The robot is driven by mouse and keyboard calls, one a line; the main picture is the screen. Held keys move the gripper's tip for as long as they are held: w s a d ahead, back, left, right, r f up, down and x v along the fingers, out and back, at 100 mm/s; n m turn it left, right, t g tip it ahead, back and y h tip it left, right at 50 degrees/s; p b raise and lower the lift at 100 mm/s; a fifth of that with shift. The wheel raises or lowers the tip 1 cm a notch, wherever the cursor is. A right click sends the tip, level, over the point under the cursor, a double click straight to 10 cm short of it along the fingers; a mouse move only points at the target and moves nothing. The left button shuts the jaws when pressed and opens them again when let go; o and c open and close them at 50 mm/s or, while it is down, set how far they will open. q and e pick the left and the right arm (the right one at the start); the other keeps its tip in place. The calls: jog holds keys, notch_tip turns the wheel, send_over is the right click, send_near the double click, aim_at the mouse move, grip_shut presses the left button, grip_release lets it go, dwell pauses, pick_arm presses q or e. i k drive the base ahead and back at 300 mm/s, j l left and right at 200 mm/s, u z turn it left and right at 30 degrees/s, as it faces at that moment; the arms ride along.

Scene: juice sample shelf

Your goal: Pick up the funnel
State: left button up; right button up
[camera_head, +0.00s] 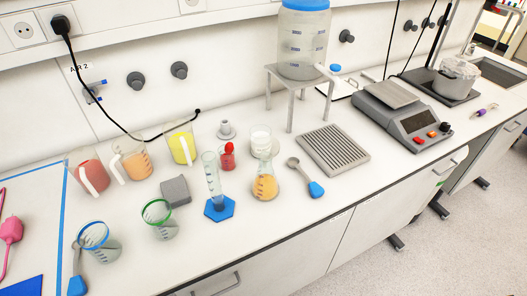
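A small pale grey piece (226,130) stands on the white bench in the head view, behind a small red-topped item (228,156) and right of the yellow pitcher (182,146). It has a wide base and a narrower top, like a funnel standing mouth down, but it is too small to be sure. It looks free-standing, with open bench around its back side. Neither of my grippers shows in this view.
Near it stand a white-filled beaker (261,141), an orange-filled flask (265,186) and a blue-based measuring cylinder (213,183). Red (88,170) and orange (133,160) pitchers stand left. A slotted grey rack (333,150), a tank stand (291,98) and a scale (403,113) are right.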

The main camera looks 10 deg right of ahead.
aim_at(265, 147)
jog(key=j+z, duration=0.1)
jog(key=j, duration=0.35)
jog(key=k+j+z, duration=0.15)
jog(key=j, duration=0.25)
jog(key=j+z, duration=0.1)
jog(key=j, duration=0.3)
jog(key=k+j+z, duration=0.15)
jog(key=j, duration=0.25)
